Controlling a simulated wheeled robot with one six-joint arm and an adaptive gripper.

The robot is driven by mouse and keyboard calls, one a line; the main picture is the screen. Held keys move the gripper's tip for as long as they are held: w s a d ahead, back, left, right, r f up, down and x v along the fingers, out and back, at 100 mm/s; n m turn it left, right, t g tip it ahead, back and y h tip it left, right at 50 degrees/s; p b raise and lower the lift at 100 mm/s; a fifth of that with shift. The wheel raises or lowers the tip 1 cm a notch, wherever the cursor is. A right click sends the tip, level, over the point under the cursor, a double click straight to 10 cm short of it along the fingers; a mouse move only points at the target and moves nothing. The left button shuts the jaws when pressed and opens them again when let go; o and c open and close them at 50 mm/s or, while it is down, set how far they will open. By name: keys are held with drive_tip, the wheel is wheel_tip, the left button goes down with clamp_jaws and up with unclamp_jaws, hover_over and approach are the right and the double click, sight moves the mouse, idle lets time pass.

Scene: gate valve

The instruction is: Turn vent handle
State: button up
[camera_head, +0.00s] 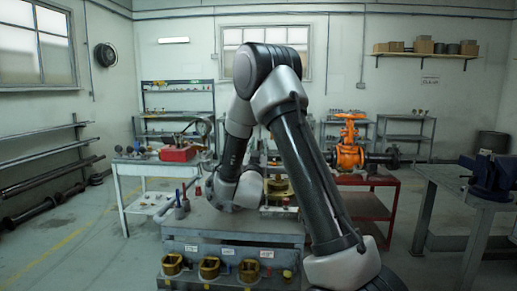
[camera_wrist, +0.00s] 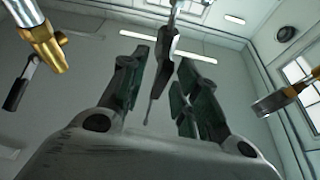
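In the wrist view, my gripper (camera_wrist: 162,62) has its two dark green-padded fingers apart. A dark lever-like handle (camera_wrist: 160,72) with a thin rod hanging from it shows between the fingers. Gaps show on both sides of it, and I cannot tell its depth relative to the fingertips. This may be the vent handle. A brass fitting (camera_wrist: 48,50) with a black lever (camera_wrist: 20,86) is at upper left. In the head view my arm hides the gripper and most of the work on the grey bench (camera_head: 225,222).
A grey pipe fitting (camera_head: 181,200) stands on the bench's left, with yellow rings (camera_head: 210,267) on its lower shelf. An orange valve (camera_head: 349,155) sits on a red cart (camera_head: 370,200) behind. Open floor lies left.

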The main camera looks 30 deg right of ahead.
clamp_jaws()
drive_tip(key=shift+m+g+h, duration=0.3)
drive_tip(key=shift+m, duration=0.2)
drive_tip(key=m+g+h, duration=0.1)
drive_tip(key=m, duration=0.1)
drive_tip(key=m+g, duration=0.1)
drive_tip(key=m, duration=0.2)
drive_tip(key=shift+h, duration=0.4)
drive_tip(key=m+g, duration=0.1)
drive_tip(key=m, duration=0.2)
drive_tip(key=m+g, duration=0.1)
drive_tip(key=m, duration=0.2)
drive_tip(key=shift+g+h, duration=0.4)
drive_tip(key=m+g, duration=0.2)
drive_tip(key=m, duration=0.3)
drive_tip(key=shift+f+m+g+y, duration=0.1)
drive_tip(key=shift+m+g+y, duration=0.4)
drive_tip(key=shift+m, duration=1.3)
drive_tip(key=shift+f, duration=0.1)
